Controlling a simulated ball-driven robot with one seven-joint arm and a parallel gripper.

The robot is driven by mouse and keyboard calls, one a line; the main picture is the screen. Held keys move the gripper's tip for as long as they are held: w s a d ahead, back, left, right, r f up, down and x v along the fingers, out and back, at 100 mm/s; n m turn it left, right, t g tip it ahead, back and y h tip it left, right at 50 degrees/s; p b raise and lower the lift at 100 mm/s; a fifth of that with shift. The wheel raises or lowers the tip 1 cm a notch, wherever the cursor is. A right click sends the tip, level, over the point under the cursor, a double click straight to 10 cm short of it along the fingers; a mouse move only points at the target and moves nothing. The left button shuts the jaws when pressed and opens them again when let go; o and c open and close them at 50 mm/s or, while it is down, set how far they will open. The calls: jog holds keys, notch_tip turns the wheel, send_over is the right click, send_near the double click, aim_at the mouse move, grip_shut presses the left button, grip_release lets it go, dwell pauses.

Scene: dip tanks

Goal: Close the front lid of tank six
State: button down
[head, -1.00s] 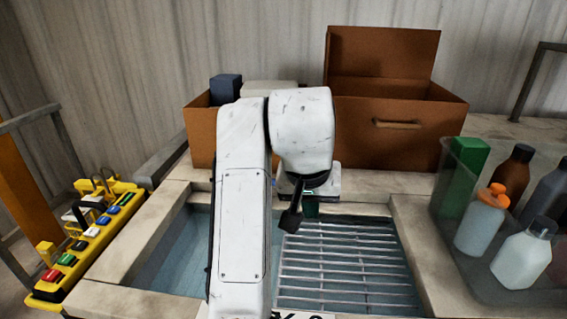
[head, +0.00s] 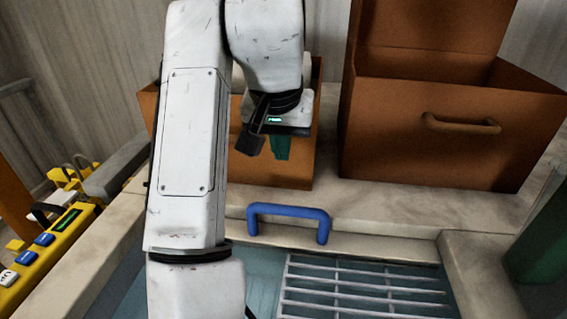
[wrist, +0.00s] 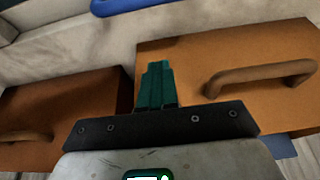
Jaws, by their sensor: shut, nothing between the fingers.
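The tank (head: 262,275) lies open at the bottom of the head view, with blue-grey walls and a pale metal grating (head: 350,285) inside. A blue handle (head: 288,210) stands at the tank's back edge. The lid panel under it cannot be told apart from the rim. My gripper (head: 281,148) is shut and empty, above and behind the handle, in front of a brown box. In the wrist view its teal fingers (wrist: 157,75) are together, and part of the blue handle (wrist: 120,4) shows at the top edge. My arm hides the tank's left part.
Two brown boxes stand behind the tank; the right one (head: 440,130) has a raised lid and a brown handle, the left one (head: 300,160) is close behind my gripper. A yellow button panel (head: 45,255) is at left. A green object (head: 545,240) stands at right.

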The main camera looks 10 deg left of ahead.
jog(key=p+x, duration=0.1)
jog(key=x, duration=0.8)
jog(key=shift+f, duration=0.2)
jog(key=shift+s+f+p, duration=0.15)
jog(key=shift+s+p, duration=0.2)
jog(key=shift+s, duration=0.65)
jog(key=shift+s+f+p, duration=0.1)
jog(key=shift+s+p, duration=0.25)
jog(key=shift+s, duration=0.65)
jog(key=shift+a, duration=0.1)
